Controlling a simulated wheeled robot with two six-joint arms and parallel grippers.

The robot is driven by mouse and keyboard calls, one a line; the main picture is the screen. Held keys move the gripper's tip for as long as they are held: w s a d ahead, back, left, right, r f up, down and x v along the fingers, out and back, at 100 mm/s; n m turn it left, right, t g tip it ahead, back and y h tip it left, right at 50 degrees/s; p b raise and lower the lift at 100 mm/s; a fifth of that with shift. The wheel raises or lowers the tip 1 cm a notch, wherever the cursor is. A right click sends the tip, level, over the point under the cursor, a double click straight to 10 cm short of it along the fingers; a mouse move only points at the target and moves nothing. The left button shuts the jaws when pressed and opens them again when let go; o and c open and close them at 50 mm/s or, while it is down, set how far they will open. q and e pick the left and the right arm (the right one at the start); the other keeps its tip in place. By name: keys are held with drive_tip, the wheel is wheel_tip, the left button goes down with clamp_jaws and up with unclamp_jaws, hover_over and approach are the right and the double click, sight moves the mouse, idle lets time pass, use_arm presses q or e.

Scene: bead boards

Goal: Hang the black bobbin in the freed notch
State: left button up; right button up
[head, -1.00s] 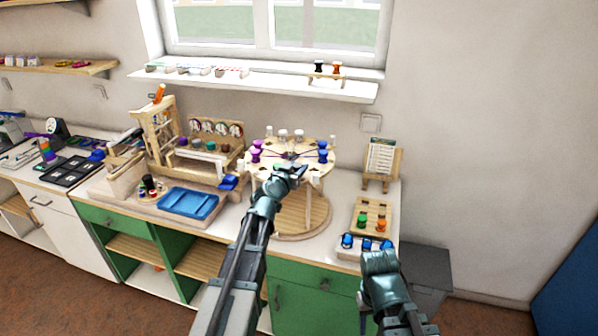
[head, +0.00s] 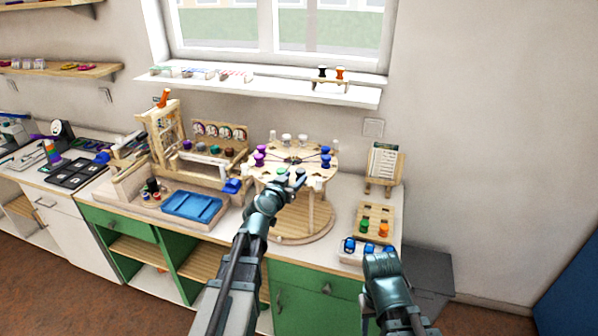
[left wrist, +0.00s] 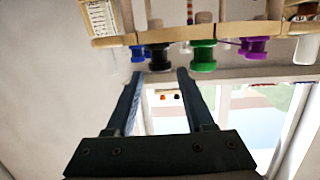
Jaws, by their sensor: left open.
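The round wooden stand (head: 262,178) has bobbins around its rim, which also shows in the left wrist view (left wrist: 225,30). There the black bobbin (left wrist: 158,57) hangs at the rim between a blue bobbin (left wrist: 137,53) and a green bobbin (left wrist: 203,56), with a purple bobbin (left wrist: 253,48) farther right. My left gripper (left wrist: 160,74) is open. Its fingertips are just short of the black bobbin, one to each side, and appear apart from it. In the head view my left gripper (head: 290,180) is at the stand's near rim and crowds the black bobbin. My right gripper (head: 381,262) is low right; its fingers cannot be made out.
A wooden rack (head: 375,212) with green and orange bobbins and a tray (head: 375,257) with blue items lie at the right end of the bench. A blue tray (head: 192,204) and a wooden loom-like frame (head: 158,128) stand left. Another black bobbin (head: 322,73) is on the window shelf.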

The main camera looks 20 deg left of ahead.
use_arm(q)
drive_tip(key=p+v, duration=0.1)
drive_tip(key=v, duration=0.5)
drive_tip(key=shift+s, duration=0.2)
drive_tip(key=shift+r, duration=0.1)
drive_tip(key=s+d+f+m+g+h, duration=0.2)
drive_tip(key=s+d+f+g, duration=0.35)
drive_tip(key=d, duration=0.35)
drive_tip(key=s+d+f+m+g+h, duration=0.2)
drive_tip(key=s+d+f+g, duration=0.3)
drive_tip(key=d, duration=0.5)
drive_tip(key=s+f+g+y, duration=0.2)
drive_tip(key=s+f+y, duration=0.1)
drive_tip(key=s, duration=0.4)
drive_tip(key=s+a+f+n+g+y, duration=0.1)
drive_tip(key=s+f+g+y, duration=0.2)
drive_tip(key=s, duration=0.4)
drive_tip(key=shift+f+g+y, duration=0.35)
drive_tip(key=shift+f+y, duration=0.15)
